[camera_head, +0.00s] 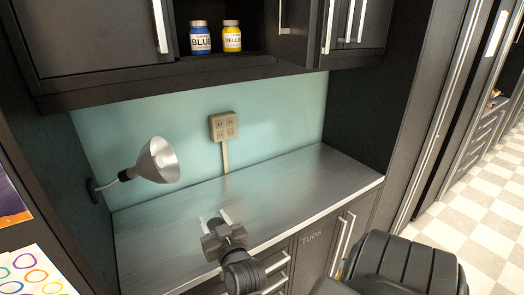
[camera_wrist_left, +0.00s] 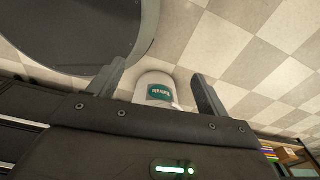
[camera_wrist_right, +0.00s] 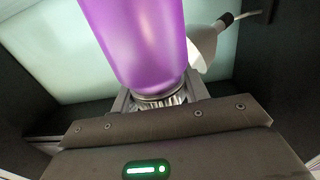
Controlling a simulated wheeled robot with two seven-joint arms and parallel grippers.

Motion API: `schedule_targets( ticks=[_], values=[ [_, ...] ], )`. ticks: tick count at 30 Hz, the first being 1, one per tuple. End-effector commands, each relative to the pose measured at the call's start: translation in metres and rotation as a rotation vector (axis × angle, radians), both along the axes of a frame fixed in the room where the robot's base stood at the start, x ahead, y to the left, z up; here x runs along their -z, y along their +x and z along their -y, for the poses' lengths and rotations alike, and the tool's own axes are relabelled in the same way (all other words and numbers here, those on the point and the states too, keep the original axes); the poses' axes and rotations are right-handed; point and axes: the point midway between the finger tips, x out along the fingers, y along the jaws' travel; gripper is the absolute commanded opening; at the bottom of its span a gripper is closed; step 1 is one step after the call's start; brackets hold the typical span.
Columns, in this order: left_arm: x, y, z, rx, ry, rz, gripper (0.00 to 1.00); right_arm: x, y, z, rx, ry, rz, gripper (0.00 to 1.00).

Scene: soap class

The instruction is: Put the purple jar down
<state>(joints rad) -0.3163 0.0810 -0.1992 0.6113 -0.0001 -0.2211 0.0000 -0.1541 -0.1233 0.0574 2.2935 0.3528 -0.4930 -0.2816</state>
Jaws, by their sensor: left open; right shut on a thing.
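The purple jar (camera_wrist_right: 138,40) shows large in the right wrist view, with its ridged metal lid (camera_wrist_right: 162,99) between the fingers of my right gripper (camera_wrist_right: 160,94). The gripper is shut on the lid and the purple body extends away from it. In the head view my right gripper (camera_head: 216,220) is over the front middle of the metal countertop (camera_head: 290,180); I cannot make out the jar there. Whether the jar touches the counter is hidden. My left gripper (camera_wrist_left: 158,72) is open and empty, away from the counter above the checkered floor.
A metal lamp (camera_head: 158,161) sticks out from the left wall over the counter. An outlet box (camera_head: 223,126) is on the back wall. A blue jar (camera_head: 200,38) and a yellow jar (camera_head: 232,37) stand in the upper cabinet. The counter's back and right are clear.

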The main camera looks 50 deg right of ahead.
Motion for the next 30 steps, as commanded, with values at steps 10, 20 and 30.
schedule_targets(
  ticks=[10, 20, 30],
  values=[
    [-0.056, 0.029, 0.002, 0.001, -0.004, 0.042, 0.78, -0.037, -0.011, 0.054, 0.172, -0.006, -0.009, 0.16],
    [-0.054, 0.018, 0.001, 0.001, -0.002, 0.025, 0.78, -0.024, 0.015, 0.066, 0.177, -0.008, -0.008, 0.16],
    [-0.001, 0.016, 0.002, 0.001, -0.003, 0.023, 0.78, 0.033, 0.086, 0.094, 0.176, -0.008, -0.006, 0.16]
  ],
)
